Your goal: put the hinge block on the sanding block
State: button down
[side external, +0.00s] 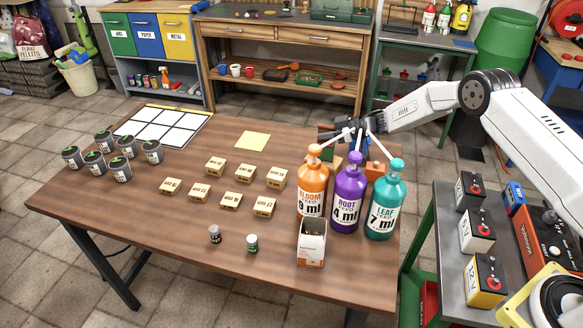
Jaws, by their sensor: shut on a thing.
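My gripper (347,132) is over the back right part of the table, behind the pump bottles. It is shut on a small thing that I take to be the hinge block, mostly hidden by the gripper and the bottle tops. An orange block-like thing (375,169) shows in part between the purple and teal bottles, below my gripper. I cannot tell whether this is the sanding block. I cannot tell whether the held thing touches anything below it.
Orange (312,187), purple (347,195) and teal (384,205) pump bottles stand close in front of my gripper, with an open white box (311,243) before them. Several small cardboard boxes (231,201), dark cups (121,169) and a yellow sheet (253,141) occupy the table.

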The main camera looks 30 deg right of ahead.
jog(key=c, duration=1.2)
grip_release()
jog(key=shift+f, duration=0.15)
jog(key=o, duration=0.4)
jog(key=shift+r, duration=0.2)
jog(key=shift+v, duration=5.95)
jog(key=shift+f, duration=0.15)
